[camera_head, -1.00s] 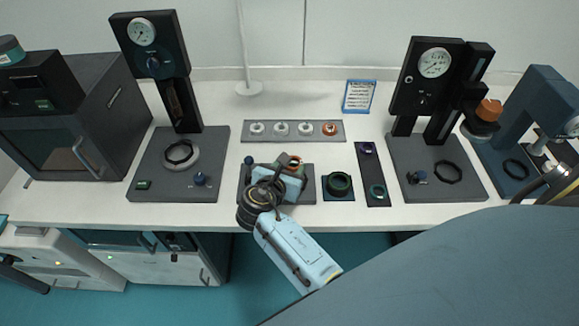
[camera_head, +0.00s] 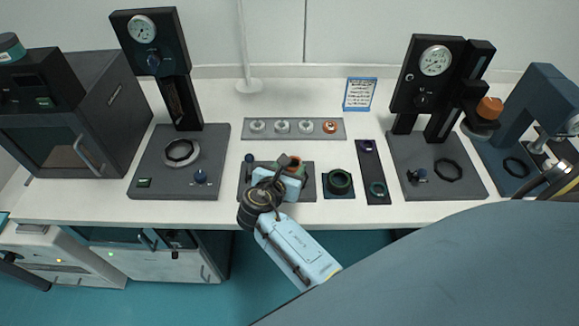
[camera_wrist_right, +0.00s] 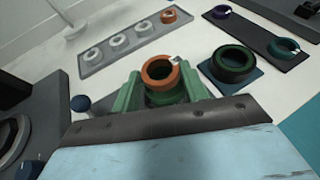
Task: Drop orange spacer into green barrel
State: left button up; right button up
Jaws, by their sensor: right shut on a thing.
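My right gripper (camera_wrist_right: 163,85) has green fingers on either side of an orange spacer ring (camera_wrist_right: 160,71), and it is shut on it. The ring has a small white mark on its rim. Green material shows just under the ring; I cannot tell whether it is a separate part. My left gripper is not in view.
A grey rack (camera_head: 252,138) behind holds white rings and another orange-copper ring (camera_head: 329,127). A dark strip (camera_head: 373,160) with purple and teal rings lies right of the barrel. Tall presses stand left (camera_head: 150,60) and right (camera_head: 432,85). A blue-framed sign (camera_head: 359,94) stands behind.

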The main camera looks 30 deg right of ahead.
jog(key=shift+f, duration=0.35)
dwell(0.4)
jog(key=shift+f+p, duration=0.1)
jog(key=shift+p, duration=0.6)
dwell(0.9)
jog(key=o, duration=1.1)
jog(key=shift+c, duration=0.2)
notch_tip(320, 180, up, 6)
jog(key=p, duration=0.7)
